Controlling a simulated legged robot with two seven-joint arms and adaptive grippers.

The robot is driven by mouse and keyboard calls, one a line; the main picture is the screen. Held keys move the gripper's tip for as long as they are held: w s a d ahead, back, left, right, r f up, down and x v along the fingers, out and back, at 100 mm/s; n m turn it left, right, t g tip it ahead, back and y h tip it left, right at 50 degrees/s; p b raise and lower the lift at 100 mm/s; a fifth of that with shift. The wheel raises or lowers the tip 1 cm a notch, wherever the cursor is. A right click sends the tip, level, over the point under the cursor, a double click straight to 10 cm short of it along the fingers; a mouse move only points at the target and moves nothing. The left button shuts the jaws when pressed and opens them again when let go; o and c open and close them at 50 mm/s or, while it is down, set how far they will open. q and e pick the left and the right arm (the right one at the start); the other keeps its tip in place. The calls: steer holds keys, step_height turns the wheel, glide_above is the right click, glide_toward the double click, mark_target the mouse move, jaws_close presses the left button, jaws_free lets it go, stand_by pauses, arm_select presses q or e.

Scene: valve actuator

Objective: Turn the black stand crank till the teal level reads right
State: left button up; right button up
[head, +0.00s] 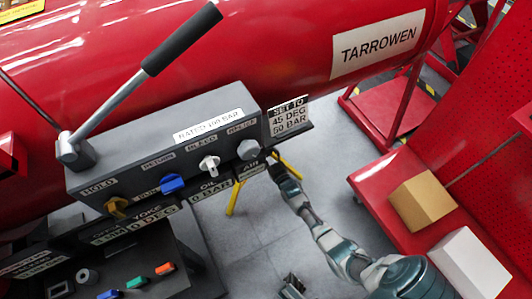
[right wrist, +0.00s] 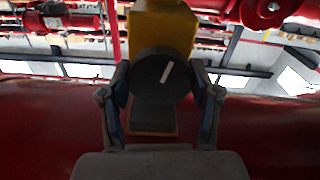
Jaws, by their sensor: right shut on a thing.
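My right gripper (head: 276,170) is at the right end of a dark grey control box, by the AIR label. In the right wrist view its fingers (right wrist: 164,100) are shut on the two sides of a dark round knob (right wrist: 155,80) with a white line, set before a yellow body (right wrist: 162,25). A dark jointed piece (head: 292,284) at the bottom edge seems to be my left gripper; its jaws are unclear. A long lever with a black grip (head: 182,38) slants up from the box's left end. I cannot make out a teal level or a black stand crank.
The control box (head: 105,152) carries yellow (head: 117,207), blue (head: 172,183), white (head: 209,164) and grey (head: 248,149) knobs. A sign (head: 291,117) reads SET TO 45 DEG 50 BAR. Plates read 0 DEG and 0 BAR. A cardboard box (head: 421,202) and white box (head: 468,264) stand right.

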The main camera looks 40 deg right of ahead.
steer(key=o, duration=1.2)
steer(key=shift+s+f, duration=0.2)
steer(key=shift+f, duration=0.4)
steer(key=shift+c, duration=0.2)
steer(key=shift+w+r, duration=0.1)
steer(key=shift+r, duration=0.05)
steer(key=shift+r, duration=0.1)
steer(key=v, duration=1.2)
steer(key=shift+d, duration=0.15)
